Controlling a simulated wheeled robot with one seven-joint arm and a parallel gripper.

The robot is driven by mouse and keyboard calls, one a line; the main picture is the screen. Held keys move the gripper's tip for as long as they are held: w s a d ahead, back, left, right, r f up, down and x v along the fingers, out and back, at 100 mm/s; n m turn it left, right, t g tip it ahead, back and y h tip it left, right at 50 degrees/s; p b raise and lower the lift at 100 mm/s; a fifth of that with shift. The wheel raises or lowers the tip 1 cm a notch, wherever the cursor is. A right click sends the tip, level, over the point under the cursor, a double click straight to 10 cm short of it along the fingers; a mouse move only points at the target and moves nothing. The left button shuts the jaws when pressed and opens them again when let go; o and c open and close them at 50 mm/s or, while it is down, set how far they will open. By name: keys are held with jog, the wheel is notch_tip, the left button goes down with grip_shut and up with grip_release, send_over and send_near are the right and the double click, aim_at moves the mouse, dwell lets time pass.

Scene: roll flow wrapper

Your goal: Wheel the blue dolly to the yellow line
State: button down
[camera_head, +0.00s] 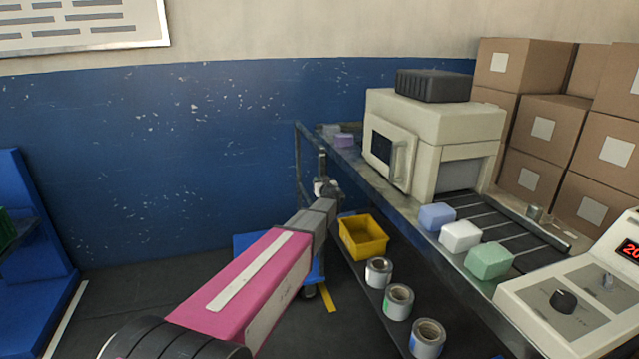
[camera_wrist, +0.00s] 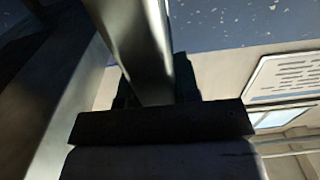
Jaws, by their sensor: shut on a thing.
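The blue dolly (camera_head: 250,243) stands on the dark floor by the blue wall, largely hidden behind my arm. Its grey metal handle (camera_head: 298,160) rises behind my gripper. A caster shows below the deck. My gripper (camera_head: 325,187) is shut on the handle's upright. In the wrist view a metal bar (camera_wrist: 135,40) runs between my gripper's dark fingers (camera_wrist: 155,88). The yellow line (camera_head: 327,297) is a short strip on the floor, just right of the dolly's visible caster; its far part may be hidden.
The conveyor bench with a cream wrapper machine (camera_head: 430,130) stands close on the right. A yellow bin (camera_head: 362,238) and several rolls (camera_head: 398,302) sit on its lower shelf. A blue rack (camera_head: 35,220) stands at the left. Floor between rack and dolly is clear.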

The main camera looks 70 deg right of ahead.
jog(key=c, duration=0.8)
grip_release()
jog(key=shift+s+d, duration=0.3)
jog(key=shift+d, duration=0.05)
jog(key=shift+c, duration=0.2)
jog(key=shift+a, duration=0.1)
jog(key=v, duration=1)
jog(key=shift+s+a, duration=0.15)
jog(key=shift+a, duration=0.15)
